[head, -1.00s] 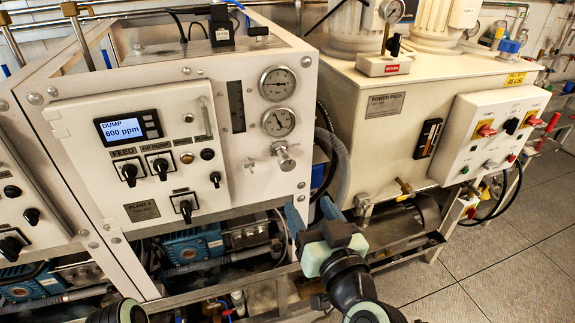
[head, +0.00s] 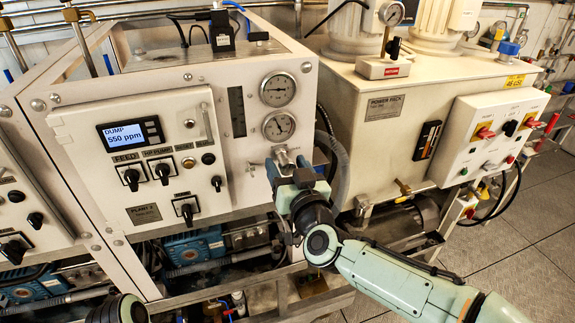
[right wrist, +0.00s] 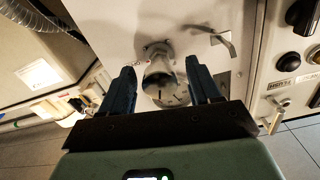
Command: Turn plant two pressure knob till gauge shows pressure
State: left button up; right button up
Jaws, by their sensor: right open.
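The plant two panel (head: 90,165) carries a silver pressure knob (head: 281,155) below two round gauges. The upper gauge (head: 278,87) and lower gauge (head: 279,125) are in clear view, but their scales are too small to read. My right gripper (head: 287,165) is at the knob with its blue fingers apart. In the right wrist view, the knob (right wrist: 159,77) lies between the two open fingers, with a gap visible on each side. The gripper partly hides the knob in the head view. My left gripper is not in view.
A lever valve handle (right wrist: 223,40) sits close to the knob. The display (head: 130,133) reads DUMP 550 ppm, above several black switches (head: 132,178). A hose (head: 338,165) and the power pack (head: 385,110) stand to the right.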

jog(key=c, duration=1)
jog(key=shift+c, duration=0.2)
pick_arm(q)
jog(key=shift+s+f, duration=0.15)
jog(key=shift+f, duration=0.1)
pick_arm(e)
jog(key=shift+m, duration=0.4)
jog(key=m+b, duration=0.1)
jog(key=m, duration=0.1)
jog(key=shift+f+m+b, duration=0.1)
jog(key=shift+m+b, duration=0.2)
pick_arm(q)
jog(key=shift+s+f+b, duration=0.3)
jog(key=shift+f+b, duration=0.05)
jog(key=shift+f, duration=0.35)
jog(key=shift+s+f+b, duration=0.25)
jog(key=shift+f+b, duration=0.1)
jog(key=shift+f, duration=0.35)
pick_arm(e)
jog(key=shift+m, duration=1.9)
